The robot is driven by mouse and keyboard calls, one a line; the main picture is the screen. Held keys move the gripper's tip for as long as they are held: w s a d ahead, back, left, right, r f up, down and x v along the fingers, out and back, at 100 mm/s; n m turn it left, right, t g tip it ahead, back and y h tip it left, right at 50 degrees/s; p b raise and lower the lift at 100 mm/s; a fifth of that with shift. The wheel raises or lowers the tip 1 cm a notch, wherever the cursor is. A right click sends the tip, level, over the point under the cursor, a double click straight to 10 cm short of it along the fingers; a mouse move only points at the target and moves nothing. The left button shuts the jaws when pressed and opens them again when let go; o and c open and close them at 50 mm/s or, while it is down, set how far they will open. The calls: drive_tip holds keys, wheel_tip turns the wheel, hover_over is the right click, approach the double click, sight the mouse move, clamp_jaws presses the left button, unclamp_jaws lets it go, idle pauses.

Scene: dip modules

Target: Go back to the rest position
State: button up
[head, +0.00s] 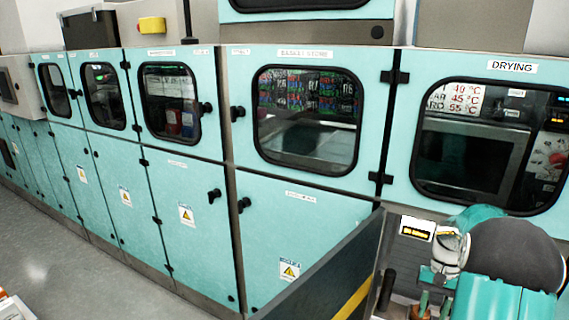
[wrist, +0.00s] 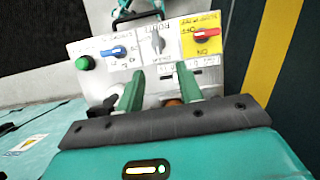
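My gripper (wrist: 156,85) shows in the wrist view as two green fingers set apart, open, with nothing seen held between them. The fingers lie in front of a light control panel (wrist: 150,70); I cannot tell whether they touch it. The panel carries a green button (wrist: 85,62), a blue switch (wrist: 115,51), a grey switch (wrist: 157,42) and a red switch (wrist: 206,34) on a yellow plate. In the head view my teal and grey arm (head: 500,265) is folded at the lower right; the fingertips cannot be made out there.
A long row of teal cabinets (head: 190,210) with dark windows runs across the head view. The drying cabinet (head: 480,140) stands behind my arm. A dark barrier with a yellow stripe (head: 354,300) stands left of the arm.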

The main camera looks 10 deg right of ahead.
drive_tip(key=s+a+r+n+t+h, duration=0.2)
drive_tip(key=s+a+r+n+t, duration=0.15)
drive_tip(key=a+r, duration=1.3)
drive_tip(key=s+a+r+n+t, duration=0.3)
drive_tip(key=s+a+t, duration=0.2)
drive_tip(key=s+a, duration=0.7)
drive_tip(key=shift+s+a+t, duration=0.2)
drive_tip(key=shift+a+t, duration=0.15)
